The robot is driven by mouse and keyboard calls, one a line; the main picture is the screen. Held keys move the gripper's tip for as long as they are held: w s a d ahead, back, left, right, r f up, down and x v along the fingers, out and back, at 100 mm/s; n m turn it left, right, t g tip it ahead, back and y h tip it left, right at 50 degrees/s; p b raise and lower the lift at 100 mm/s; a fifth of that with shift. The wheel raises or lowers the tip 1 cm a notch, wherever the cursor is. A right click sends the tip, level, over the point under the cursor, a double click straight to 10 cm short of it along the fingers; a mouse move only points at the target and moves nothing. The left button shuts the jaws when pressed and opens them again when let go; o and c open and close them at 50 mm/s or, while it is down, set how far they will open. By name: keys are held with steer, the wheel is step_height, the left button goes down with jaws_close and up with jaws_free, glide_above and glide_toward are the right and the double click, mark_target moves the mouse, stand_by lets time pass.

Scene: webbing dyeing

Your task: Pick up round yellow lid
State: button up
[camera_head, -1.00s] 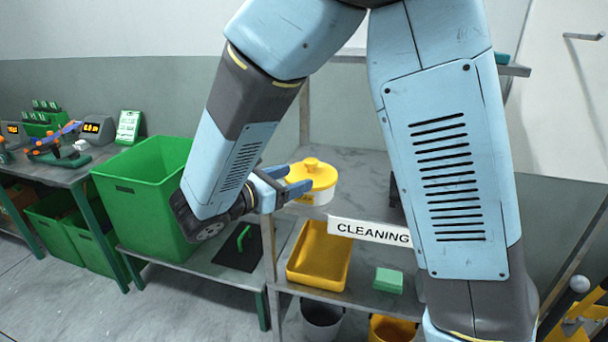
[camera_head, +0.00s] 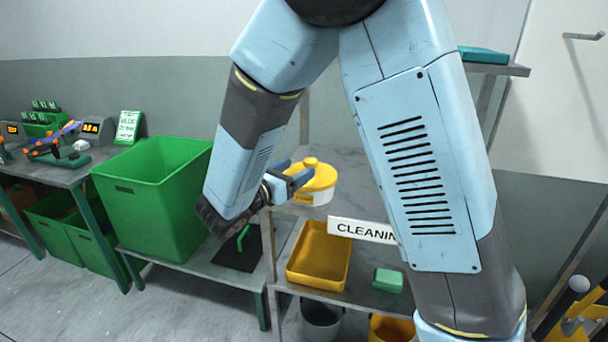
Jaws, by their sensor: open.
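Nothing shows between the fingers. My arm hides part of the shelf to the right.
Below stands a shelf with a yellow tray (camera_head: 320,255) and a green block (camera_head: 388,280). A "CLEANING" sign (camera_head: 360,230) is on the upper shelf's front edge. A large green bin (camera_head: 155,200) stands at left. The upper shelf (camera_head: 350,160) behind the tub looks clear.

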mark_target(305, 163)
steer(key=shift+x, duration=2.6)
steer(key=shift+c, duration=0.5)
steer(key=c, duration=1)
